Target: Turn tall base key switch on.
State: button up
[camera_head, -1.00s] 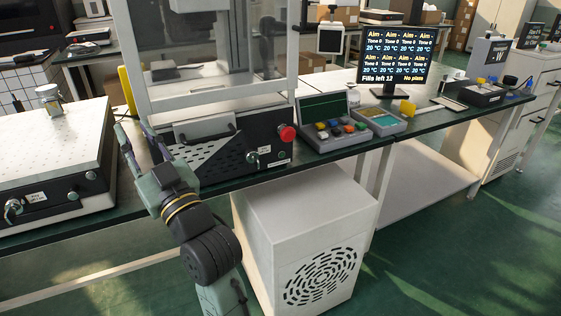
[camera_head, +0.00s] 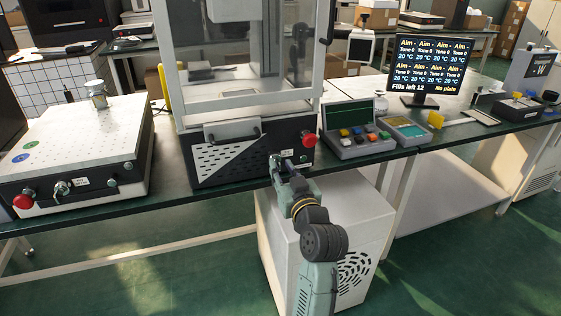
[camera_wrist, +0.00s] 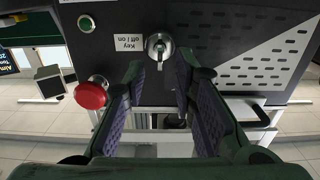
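The tall base (camera_head: 250,160) is the dark front under a tall glazed enclosure. Its key switch (camera_wrist: 158,47) is a round metal lock with a key in it, beside a "Key off / on" label (camera_wrist: 128,42) in the wrist view. The key looks roughly upright there, slightly tilted. My gripper (camera_wrist: 160,75) is open, with one finger on each side of the key in that view; no contact is visible. In the head view my gripper (camera_head: 283,168) is at the base's front and partly hides the switch.
A red button (camera_wrist: 92,93) and a green button (camera_wrist: 86,23) are close to the switch. A low machine (camera_head: 75,150) on the left has its own key switch (camera_head: 62,188) and red button (camera_head: 23,201). A button box (camera_head: 355,135) stands on the right. A white cabinet (camera_head: 270,235) is below.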

jog(key=shift+x, duration=1.05)
grip_shut()
